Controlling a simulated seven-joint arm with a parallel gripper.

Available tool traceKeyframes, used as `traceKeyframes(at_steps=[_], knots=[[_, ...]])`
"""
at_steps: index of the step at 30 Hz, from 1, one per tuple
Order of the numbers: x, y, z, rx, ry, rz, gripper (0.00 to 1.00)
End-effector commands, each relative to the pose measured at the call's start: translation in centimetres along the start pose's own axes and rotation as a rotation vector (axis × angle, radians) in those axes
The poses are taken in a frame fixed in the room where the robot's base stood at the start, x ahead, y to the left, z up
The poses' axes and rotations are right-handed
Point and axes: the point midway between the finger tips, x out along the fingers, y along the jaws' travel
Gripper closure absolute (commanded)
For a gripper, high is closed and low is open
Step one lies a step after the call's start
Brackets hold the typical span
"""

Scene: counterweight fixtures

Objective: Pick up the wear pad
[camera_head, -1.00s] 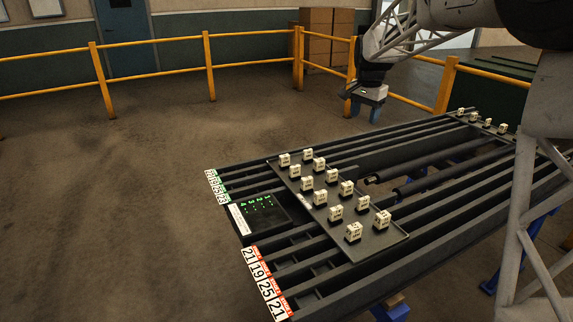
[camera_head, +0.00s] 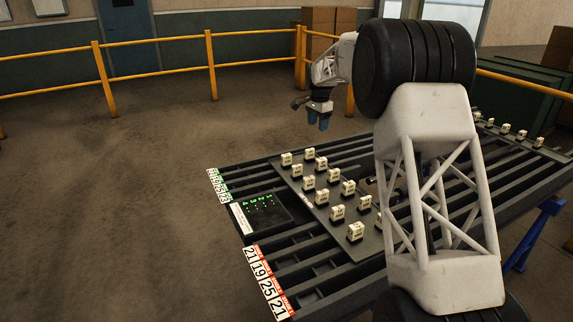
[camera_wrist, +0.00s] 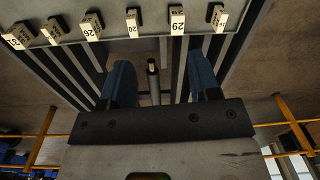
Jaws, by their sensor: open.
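My gripper (camera_head: 318,119) hangs in the air beyond the far edge of the rack, its two blue fingers pointing down. In the wrist view my gripper (camera_wrist: 160,66) is open, with nothing held between its fingers. Several small white numbered blocks with dark bases stand upright on a dark plate (camera_head: 316,229) across the rack. One block (camera_head: 309,153) is near the plate's far edge. The wrist view shows a row of them ahead of the fingers, including one marked 29 (camera_wrist: 177,19). I cannot tell which block, if any, is the wear pad. My arm hides part of the plate's right side.
The rack (camera_head: 330,290) has long dark rails, with number labels (camera_head: 265,283) at its left end. A display box with green digits (camera_head: 262,214) sits beside the plate. More blocks (camera_head: 521,135) stand at the far right. Yellow railing (camera_head: 155,79) runs behind.

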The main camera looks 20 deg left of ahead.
Motion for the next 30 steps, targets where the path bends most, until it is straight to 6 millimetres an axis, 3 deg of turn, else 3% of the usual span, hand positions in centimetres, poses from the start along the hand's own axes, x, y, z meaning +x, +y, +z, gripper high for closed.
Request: traceKeyframes(at_steps=[6, 18, 24, 30], knots=[[4.1, -4.8, 0.9, 0.038, -0.008, 0.012, 0.44], [11.5, -12.2, 3.2, 0.109, -0.018, 0.031, 0.44], [14.0, -14.4, 4.1, 0.134, -0.020, 0.037, 0.44], [14.8, -15.1, 4.4, 0.143, -0.021, 0.038, 0.44]])
